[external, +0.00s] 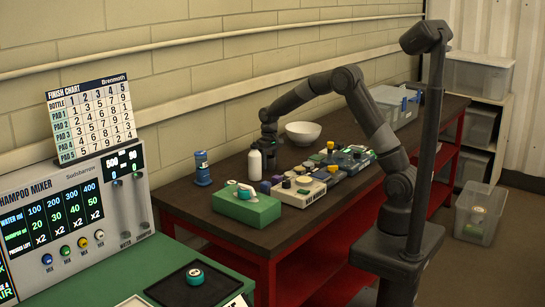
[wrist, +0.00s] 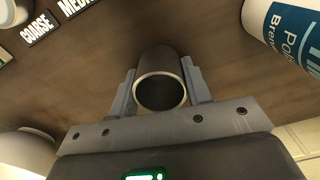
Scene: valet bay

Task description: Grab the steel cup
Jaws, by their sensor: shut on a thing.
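The steel cup (wrist: 159,58) shows in the wrist view as a grey cylinder with a bright rim and a dark, empty inside. Its open end faces the camera. My gripper (wrist: 160,75) is shut on it, with one finger against each side. In the external view my gripper (external: 268,150) points down, low over the dark bench top behind the white bottle. The cup cannot be made out there. Whether its base touches the bench cannot be told.
A white bottle (external: 254,165) stands close by; a labelled bottle (wrist: 288,32) is at upper right in the wrist view. A white bowl (external: 303,130), blue container (external: 202,170), green box (external: 245,207) and several pads and boxes crowd the bench (external: 190,207).

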